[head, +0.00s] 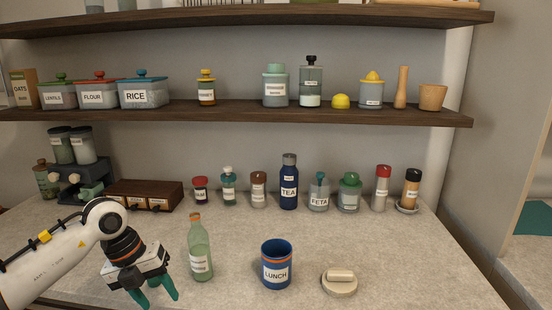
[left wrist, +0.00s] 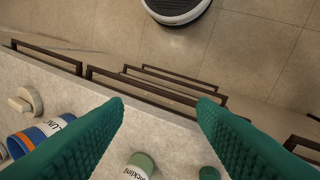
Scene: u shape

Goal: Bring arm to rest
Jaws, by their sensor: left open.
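My left gripper (head: 156,292) hangs at the lower left of the head view, over the front part of the counter. Its green fingers are spread apart with nothing between them. In the left wrist view the two fingers (left wrist: 160,112) stand wide apart, with the counter edge and floor beyond. The left arm (head: 60,245) comes in from the left, white with a black and orange wrist. The right gripper is not in either view. A green glass bottle (head: 200,250) stands just right of the left gripper, apart from it.
A blue LUNCH jar (head: 276,266) and a round lid (head: 339,283) sit on the counter (head: 420,265). Several jars, including the TEA bottle (head: 289,182), line the back below a shelf (head: 260,112). A brown drawer box (head: 146,195) is behind my arm. The counter's right front is clear.

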